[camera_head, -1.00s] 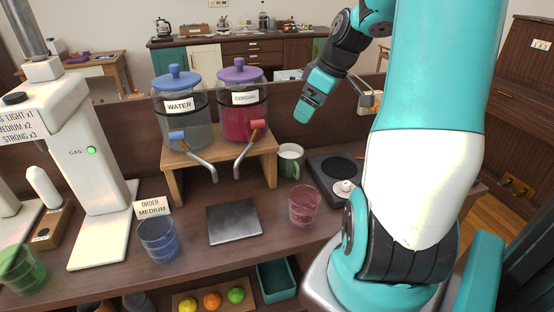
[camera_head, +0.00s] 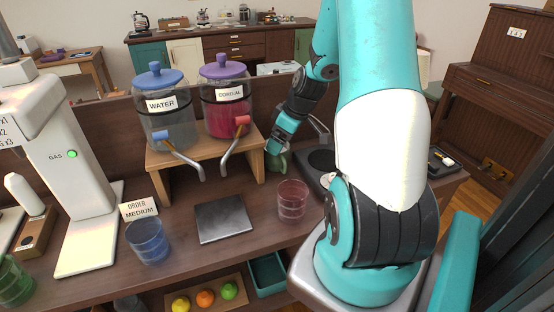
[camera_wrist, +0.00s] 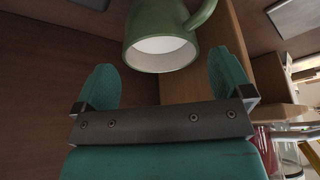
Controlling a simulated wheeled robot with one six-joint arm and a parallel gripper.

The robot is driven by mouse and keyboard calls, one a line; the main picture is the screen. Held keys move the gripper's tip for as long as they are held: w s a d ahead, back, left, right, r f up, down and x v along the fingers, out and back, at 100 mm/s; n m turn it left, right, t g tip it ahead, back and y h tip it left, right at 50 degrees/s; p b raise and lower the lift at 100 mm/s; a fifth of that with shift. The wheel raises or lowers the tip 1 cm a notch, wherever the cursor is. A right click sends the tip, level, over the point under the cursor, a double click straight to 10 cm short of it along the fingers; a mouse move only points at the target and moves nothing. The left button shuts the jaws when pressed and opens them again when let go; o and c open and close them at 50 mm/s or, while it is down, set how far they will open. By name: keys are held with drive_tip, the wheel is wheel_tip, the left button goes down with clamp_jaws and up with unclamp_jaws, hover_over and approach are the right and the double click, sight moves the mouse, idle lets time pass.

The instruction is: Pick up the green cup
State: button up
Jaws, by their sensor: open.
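A green mug (camera_head: 279,164) stands at the back of the counter, right of the dispenser stand, partly hidden by my gripper (camera_head: 278,146). In the wrist view the mug (camera_wrist: 155,22) shows its pale inside and a handle at upper right. My gripper (camera_wrist: 163,62) is open, with a teal finger on either side of the mug's rim. The mug appears between or just beyond the fingertips, with no clear contact. A see-through green cup (camera_head: 14,282) stands at the far left of the counter, cut by the picture edge.
Water (camera_head: 166,125) and cordial (camera_head: 226,108) dispensers stand on a wooden stand (camera_head: 158,172) close left of my gripper. A dark hot plate (camera_head: 318,162) is to the right. A pink glass (camera_head: 292,203), a blue glass (camera_head: 148,242) and a grey plate (camera_head: 220,222) are nearer.

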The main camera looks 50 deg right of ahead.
drive_tip(key=x, duration=0.3)
drive_tip(key=shift+f, duration=0.3)
drive_tip(key=shift+c, duration=0.3)
drive_tip(key=c, duration=0.7)
drive_tip(key=shift+r, duration=0.2)
